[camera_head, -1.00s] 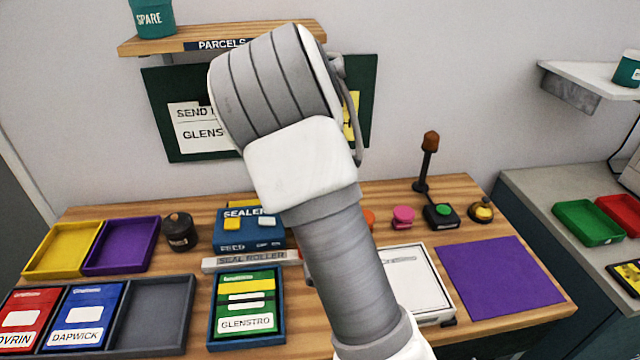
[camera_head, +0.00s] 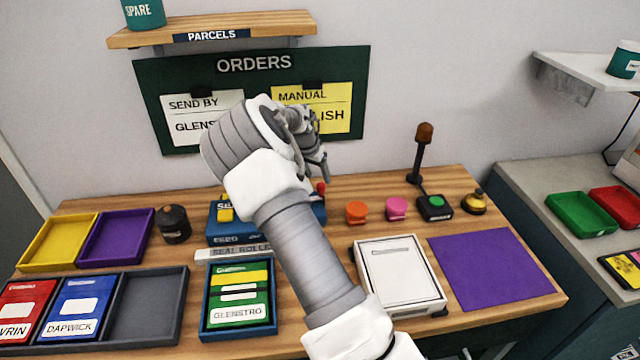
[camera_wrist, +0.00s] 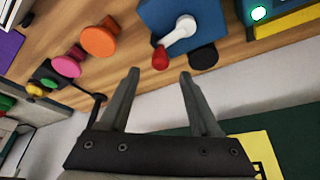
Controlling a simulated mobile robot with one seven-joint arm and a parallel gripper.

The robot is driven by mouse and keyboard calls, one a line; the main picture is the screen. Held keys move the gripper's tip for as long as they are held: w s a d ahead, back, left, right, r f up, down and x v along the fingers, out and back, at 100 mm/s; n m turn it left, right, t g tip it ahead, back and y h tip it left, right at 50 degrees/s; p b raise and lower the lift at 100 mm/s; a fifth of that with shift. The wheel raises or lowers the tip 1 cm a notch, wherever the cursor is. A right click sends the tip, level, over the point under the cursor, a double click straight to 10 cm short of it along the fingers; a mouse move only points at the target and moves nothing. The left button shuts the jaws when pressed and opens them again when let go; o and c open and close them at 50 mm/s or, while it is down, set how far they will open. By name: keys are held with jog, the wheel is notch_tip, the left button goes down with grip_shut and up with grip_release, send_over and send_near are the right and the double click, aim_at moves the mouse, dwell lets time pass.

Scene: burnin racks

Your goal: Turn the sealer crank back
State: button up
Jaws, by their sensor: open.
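The sealer (camera_head: 222,236) is a blue box on the wooden table, partly hidden behind my arm in the head view. In the wrist view its blue side (camera_wrist: 207,14) carries a white crank (camera_wrist: 180,34) with a red knob (camera_wrist: 160,59). The red knob also shows just right of my arm in the head view (camera_head: 320,188). My gripper (camera_wrist: 158,72) is open and empty. In the wrist view the knob lies just beyond and between its fingertips, apart from them as far as I can tell.
An orange button (camera_head: 356,211), a pink button (camera_head: 396,208), a green-button box (camera_head: 434,207) and a lamp post (camera_head: 420,150) stand right of the sealer. A green GLENSTRO packet (camera_head: 240,292) lies in a tray in front. The orders board (camera_head: 345,65) hangs close behind my gripper.

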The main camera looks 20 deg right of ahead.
aim_at(320, 184)
jog(key=shift+x, duration=2.65)
grip_shut()
